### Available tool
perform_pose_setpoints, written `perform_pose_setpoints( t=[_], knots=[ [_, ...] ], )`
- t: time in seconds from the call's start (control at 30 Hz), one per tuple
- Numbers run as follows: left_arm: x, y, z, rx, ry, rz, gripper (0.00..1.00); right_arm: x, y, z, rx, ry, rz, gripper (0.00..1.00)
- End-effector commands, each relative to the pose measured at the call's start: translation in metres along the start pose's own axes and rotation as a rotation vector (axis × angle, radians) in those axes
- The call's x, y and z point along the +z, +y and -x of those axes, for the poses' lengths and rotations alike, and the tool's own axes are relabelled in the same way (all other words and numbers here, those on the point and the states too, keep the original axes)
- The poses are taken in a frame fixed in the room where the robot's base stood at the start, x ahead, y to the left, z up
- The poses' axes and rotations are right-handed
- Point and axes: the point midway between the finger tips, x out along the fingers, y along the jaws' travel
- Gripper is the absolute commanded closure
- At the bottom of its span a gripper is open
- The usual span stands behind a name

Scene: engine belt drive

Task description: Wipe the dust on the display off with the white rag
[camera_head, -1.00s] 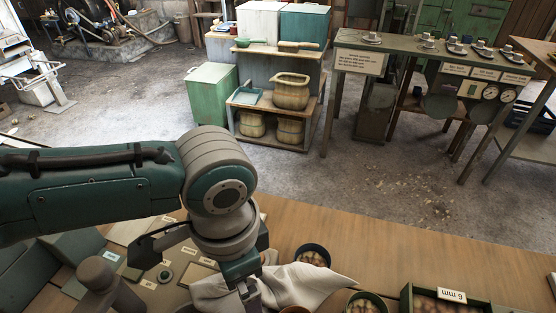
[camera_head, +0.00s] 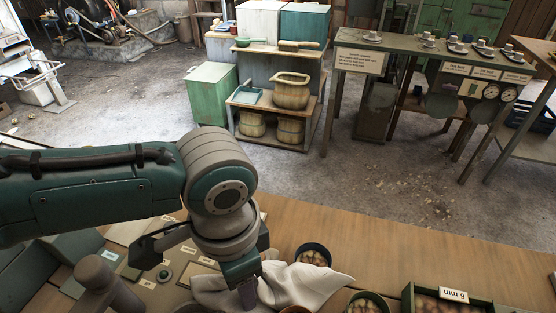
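The white rag (camera_head: 305,284) lies crumpled on the wooden workbench at the bottom centre, with folds on both sides of my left gripper. My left gripper (camera_head: 248,296) points down into the rag; its dark finger touches or overlaps the cloth. Whether its fingers are closed on the cloth is hidden by the arm and the folds. My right gripper is not in view. I cannot make out the display or any dust on it; a panel with small labels (camera_head: 148,284) shows left of the rag.
Round tubs with brownish contents (camera_head: 313,254) stand behind and to the right of the rag. A green box labelled "6 mm" (camera_head: 408,300) stands further right. The bench top (camera_head: 400,250) is clear behind them. A shelf with a jug (camera_head: 290,92) stands on the floor beyond.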

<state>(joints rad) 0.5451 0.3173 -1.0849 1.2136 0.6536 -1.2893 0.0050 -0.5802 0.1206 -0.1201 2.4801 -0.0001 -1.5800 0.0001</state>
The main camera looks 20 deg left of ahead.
Motion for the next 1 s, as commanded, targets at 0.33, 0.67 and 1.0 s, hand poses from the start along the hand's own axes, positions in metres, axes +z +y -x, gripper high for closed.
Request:
perform_pose_setpoints(
  t=[0.33,0.67,1.0],
  knots=[
    [0.0012,0.0008,-0.0014,0.002,-0.003,-0.001,0.75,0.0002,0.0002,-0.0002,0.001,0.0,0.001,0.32],
    [0.0012,0.0013,-0.0016,0.003,-0.003,-0.001,0.96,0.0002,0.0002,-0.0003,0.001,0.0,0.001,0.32],
    [-0.0065,0.0043,0.0057,0.002,0.003,-0.005,1.0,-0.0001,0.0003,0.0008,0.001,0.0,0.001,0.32]
  ],
)
